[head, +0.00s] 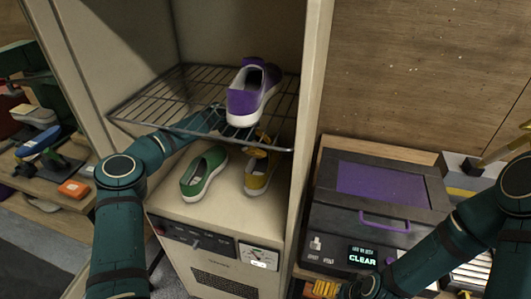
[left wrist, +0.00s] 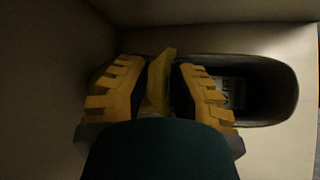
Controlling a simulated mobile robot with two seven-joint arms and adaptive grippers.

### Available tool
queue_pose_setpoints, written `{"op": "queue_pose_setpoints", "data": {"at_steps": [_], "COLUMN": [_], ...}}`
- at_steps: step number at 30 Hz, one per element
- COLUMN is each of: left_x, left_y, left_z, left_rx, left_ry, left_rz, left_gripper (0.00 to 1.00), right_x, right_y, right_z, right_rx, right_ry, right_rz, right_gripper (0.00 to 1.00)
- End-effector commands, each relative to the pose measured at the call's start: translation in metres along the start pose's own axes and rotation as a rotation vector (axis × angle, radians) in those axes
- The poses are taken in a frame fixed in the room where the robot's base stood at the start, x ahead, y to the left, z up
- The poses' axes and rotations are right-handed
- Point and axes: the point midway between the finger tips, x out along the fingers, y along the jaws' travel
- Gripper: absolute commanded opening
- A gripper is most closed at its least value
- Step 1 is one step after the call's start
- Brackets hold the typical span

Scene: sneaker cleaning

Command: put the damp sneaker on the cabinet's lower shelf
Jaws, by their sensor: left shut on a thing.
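The cabinet's lower shelf (head: 222,208) is a pale flat surface under a wire rack. A yellow sneaker (head: 258,181) is at its right side, upright, toe toward the front, and looks to rest on the shelf. My left arm reaches in under the rack. My left gripper (head: 260,150), partly hidden by the rack, is shut on the yellow sneaker's rear. In the left wrist view its yellow fingers (left wrist: 160,92) pinch the sneaker's upper edge (left wrist: 162,62), beside the dark shoe opening. My right gripper (head: 326,288) is low at the bottom edge, partly cut off. Dampness cannot be told.
A green sneaker (head: 204,172) stands left of the yellow one on the lower shelf. A purple sneaker (head: 250,93) stands on the wire rack (head: 150,100) just above my left gripper. The cabinet's side walls are close. A dark box (head: 350,222) with a "CLEAR" display stands right.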

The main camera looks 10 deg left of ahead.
Motion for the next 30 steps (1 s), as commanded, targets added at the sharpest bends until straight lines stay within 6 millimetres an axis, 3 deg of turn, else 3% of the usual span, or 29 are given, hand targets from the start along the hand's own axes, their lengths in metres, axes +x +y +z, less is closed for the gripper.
{"op": "queue_pose_setpoints", "data": {"at_steps": [1, 6, 21, 22, 23, 30], "left_x": [0.012, 0.022, 0.025, 0.025, 0.025, 0.025], "left_y": [-0.007, -0.012, -0.014, -0.014, -0.014, -0.014], "left_z": [-0.012, -0.024, -0.027, -0.027, -0.027, -0.027], "left_rx": [-0.006, -0.006, -0.006, -0.007, -0.007, -0.007], "left_ry": [-0.004, -0.002, 0.000, 0.001, 0.001, 0.001], "left_rz": [-0.001, 0.001, 0.001, 0.000, 0.000, 0.000], "left_gripper": [0.00, 0.00, 0.00, 0.35, 0.45, 0.47], "right_x": [0.012, 0.025, 0.025, 0.025, 0.025, 0.025], "right_y": [0.004, 0.009, 0.009, 0.009, 0.009, 0.009], "right_z": [0.001, 0.005, 0.006, 0.006, 0.006, 0.006], "right_rx": [0.000, -0.001, -0.003, -0.002, -0.002, -0.002], "right_ry": [0.000, -0.006, -0.008, -0.008, -0.008, -0.008], "right_rz": [0.002, 0.004, 0.003, 0.003, 0.003, 0.003], "right_gripper": [1.00, 1.00, 1.00, 1.00, 1.00, 1.00]}}
